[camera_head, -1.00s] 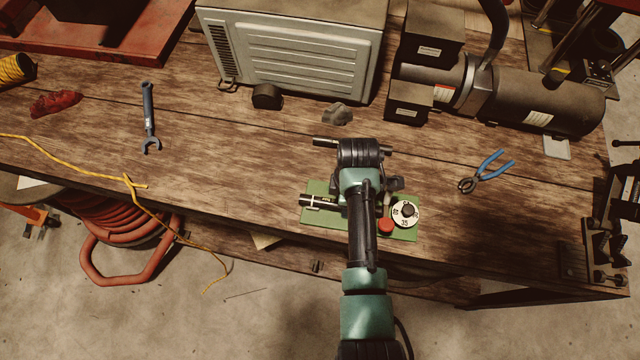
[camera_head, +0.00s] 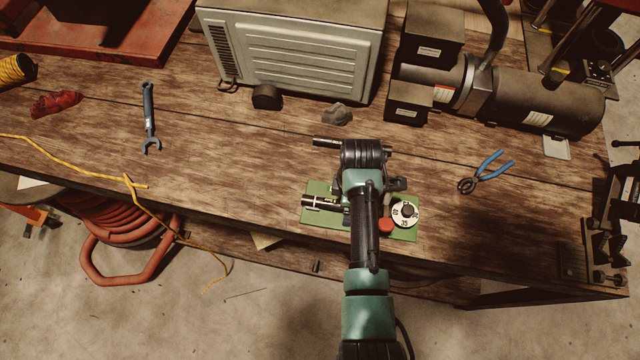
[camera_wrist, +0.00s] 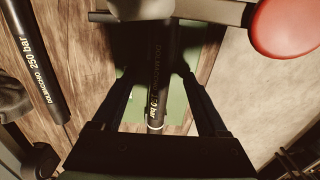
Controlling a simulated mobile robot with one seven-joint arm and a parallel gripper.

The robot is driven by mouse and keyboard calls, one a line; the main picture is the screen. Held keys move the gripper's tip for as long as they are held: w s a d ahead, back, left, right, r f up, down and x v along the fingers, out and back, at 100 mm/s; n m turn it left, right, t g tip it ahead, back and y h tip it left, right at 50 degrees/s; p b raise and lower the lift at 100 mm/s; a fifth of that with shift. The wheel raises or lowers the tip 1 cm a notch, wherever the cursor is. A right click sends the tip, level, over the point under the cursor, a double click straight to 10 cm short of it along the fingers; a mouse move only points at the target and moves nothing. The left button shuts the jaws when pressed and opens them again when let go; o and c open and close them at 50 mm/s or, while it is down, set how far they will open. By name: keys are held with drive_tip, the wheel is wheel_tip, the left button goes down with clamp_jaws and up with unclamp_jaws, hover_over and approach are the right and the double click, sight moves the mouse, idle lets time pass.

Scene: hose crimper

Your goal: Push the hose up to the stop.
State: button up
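The black hose (camera_wrist: 156,95) with yellow lettering lies over the green plate (camera_head: 316,219) of the crimper. Its left part (camera_head: 322,204) shows in the head view, and its other end runs toward the crimper body, where my arm hides it. The head view hides the fingertips. The stop and the hose's inner end are hidden. The crimper has a red button (camera_head: 386,225) and a white dial (camera_head: 405,213).
A second black hose (camera_wrist: 36,65) lies on the bench behind the crimper; its end (camera_head: 326,142) shows in the head view. Blue-handled pliers (camera_head: 487,171) lie to the right, a wrench (camera_head: 149,118) to the left. The wooden bench (camera_head: 235,165) is clear left of the crimper.

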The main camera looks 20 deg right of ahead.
drive_tip(key=shift+o, duration=1.4)
wheel_tip(320, 180, up, 9)
drive_tip(key=p, duration=0.8)
